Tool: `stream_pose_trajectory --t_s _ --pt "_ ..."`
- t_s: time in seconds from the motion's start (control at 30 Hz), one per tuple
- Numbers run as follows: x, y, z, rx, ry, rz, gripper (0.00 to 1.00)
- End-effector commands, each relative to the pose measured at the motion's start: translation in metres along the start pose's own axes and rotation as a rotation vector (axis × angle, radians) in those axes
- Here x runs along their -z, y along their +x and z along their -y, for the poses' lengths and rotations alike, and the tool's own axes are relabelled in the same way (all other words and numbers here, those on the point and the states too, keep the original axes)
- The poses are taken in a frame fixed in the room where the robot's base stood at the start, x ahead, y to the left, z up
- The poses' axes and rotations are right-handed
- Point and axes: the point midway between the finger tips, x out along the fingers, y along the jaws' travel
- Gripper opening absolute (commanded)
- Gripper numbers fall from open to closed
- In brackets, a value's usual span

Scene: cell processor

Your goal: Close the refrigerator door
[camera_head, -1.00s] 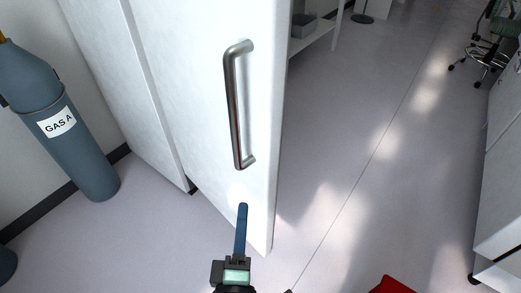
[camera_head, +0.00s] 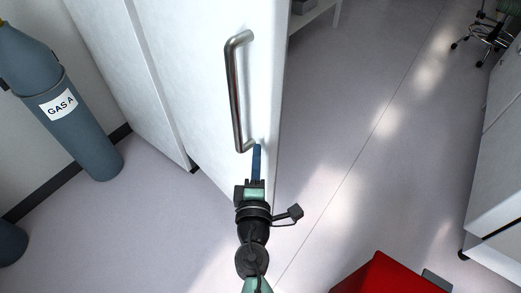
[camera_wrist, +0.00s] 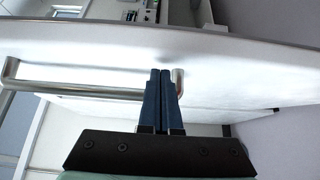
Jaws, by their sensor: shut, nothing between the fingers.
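The white refrigerator door (camera_head: 190,75) stands swung open, its outer face with a vertical metal handle (camera_head: 235,95) toward me in the head view. My gripper (camera_head: 257,147) is shut and empty, with its blue fingers at the lower end of the handle, near the door's free edge. In the wrist view the shut fingers (camera_wrist: 160,73) point at the door face (camera_wrist: 200,50), and the handle (camera_wrist: 80,88) lies across the picture, ending beside the fingertips. I cannot tell whether the fingertips touch the door.
A blue-grey gas cylinder (camera_head: 80,130) labelled GAS A stands at the left by the wall. A red object (camera_head: 385,275) is at the bottom right, and a white cabinet (camera_head: 500,170) stands at the right edge. The floor between is clear.

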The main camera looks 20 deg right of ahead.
Motion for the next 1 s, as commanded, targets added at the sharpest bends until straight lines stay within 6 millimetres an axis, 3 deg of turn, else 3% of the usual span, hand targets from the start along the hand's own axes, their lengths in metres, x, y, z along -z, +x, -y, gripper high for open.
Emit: stream_pose_trajectory --t_s 0.67,1.0 --pt "-0.012 0.012 0.001 0.001 0.0 0.0 0.0" --pt "-0.051 0.054 0.002 0.003 -0.003 0.006 0.0"
